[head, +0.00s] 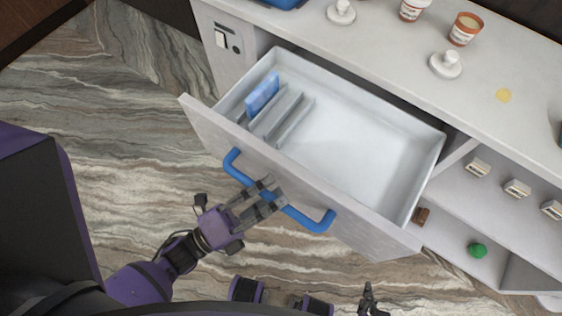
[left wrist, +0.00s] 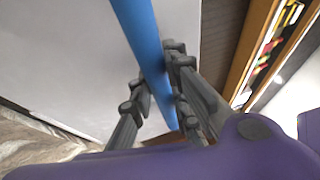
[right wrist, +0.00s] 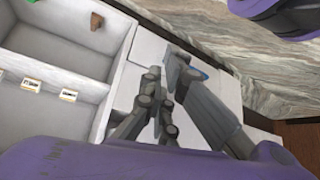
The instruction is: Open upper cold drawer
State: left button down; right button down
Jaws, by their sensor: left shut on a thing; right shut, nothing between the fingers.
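The upper cold drawer (head: 345,150) stands pulled out from the counter, with its white inside in view. A blue pack (head: 262,94) and grey dividers (head: 284,115) are at its left end. A blue bar handle (head: 312,220) is on its front panel. My left gripper (head: 267,198) is shut on the handle near its middle. In the left wrist view the handle (left wrist: 147,45) runs between the fingers (left wrist: 160,88). My right gripper (head: 368,292) is at the bottom of the head view, below the drawer front. In the right wrist view its fingers (right wrist: 165,90) are shut and empty.
The countertop (head: 390,50) holds paper cups (head: 465,28), white knobbed lids (head: 445,64) and a yellow spot (head: 504,96). Open shelves at the right hold a green ball (head: 477,250), a brown piece (head: 421,216) and small label cards (head: 517,188). Marbled floor (head: 110,110) is clear at left.

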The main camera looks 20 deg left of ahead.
pick_arm(q)
jog(key=shift+s+f, duration=0.1)
jog(key=shift+f, duration=0.05)
jog(key=c, duration=1.9)
grip_release()
jog(key=shift+o, duration=1.2)
jog(key=shift+a, duration=0.1)
jog(key=v, duration=1.2)
